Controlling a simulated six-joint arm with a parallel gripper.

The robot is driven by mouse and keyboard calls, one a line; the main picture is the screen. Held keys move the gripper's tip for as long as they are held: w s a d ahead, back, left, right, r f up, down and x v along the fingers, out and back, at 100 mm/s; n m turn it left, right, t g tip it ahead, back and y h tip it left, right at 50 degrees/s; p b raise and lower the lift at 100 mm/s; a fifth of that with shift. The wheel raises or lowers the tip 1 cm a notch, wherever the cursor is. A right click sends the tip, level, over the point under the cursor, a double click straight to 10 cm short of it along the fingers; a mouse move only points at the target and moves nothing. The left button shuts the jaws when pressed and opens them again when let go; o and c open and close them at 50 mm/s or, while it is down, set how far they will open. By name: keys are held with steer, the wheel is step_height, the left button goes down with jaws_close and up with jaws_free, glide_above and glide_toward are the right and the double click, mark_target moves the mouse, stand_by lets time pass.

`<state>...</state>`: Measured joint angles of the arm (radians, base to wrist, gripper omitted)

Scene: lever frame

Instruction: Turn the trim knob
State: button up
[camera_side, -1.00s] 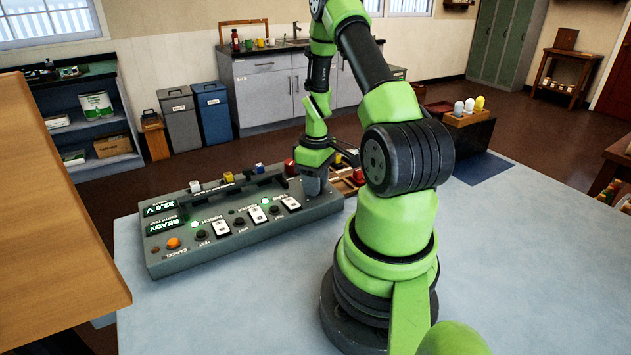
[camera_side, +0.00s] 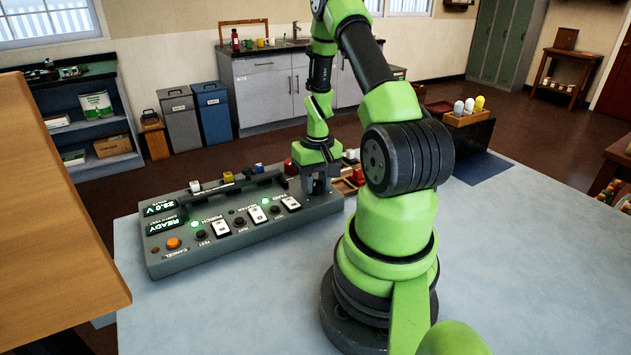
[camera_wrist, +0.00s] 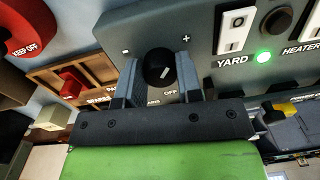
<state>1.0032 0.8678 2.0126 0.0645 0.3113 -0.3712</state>
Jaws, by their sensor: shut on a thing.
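The trim knob (camera_wrist: 159,68) is a black round knob with a white pointer line, between minus and plus marks at the end of the grey control panel (camera_wrist: 200,60). My gripper (camera_wrist: 158,78) is shut on the knob, one grey finger on each side of it. The pointer line slants up and to the right in the wrist view. In the side view my gripper (camera_side: 317,188) points down at the right end of the panel (camera_side: 190,255), and its fingers hide the knob there.
The panel carries a lit display (camera_side: 162,208), an orange button (camera_side: 173,243) and several white rocker switches. A red "KEEP OFF" part (camera_wrist: 30,25) and a wooden tray (camera_wrist: 98,68) with a red piece lie near the gripper. The blue table (camera_side: 270,300) in front of the panel is clear.

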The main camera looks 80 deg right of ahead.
mark_target(317, 183)
steer(key=m, duration=0.5)
steer(key=shift+m, duration=0.4)
stand_by(0.4)
steer(key=o, duration=0.9)
steer(key=shift+o, duration=0.2)
step_height(317, 183, up, 10)
steer(key=shift+s, duration=0.2)
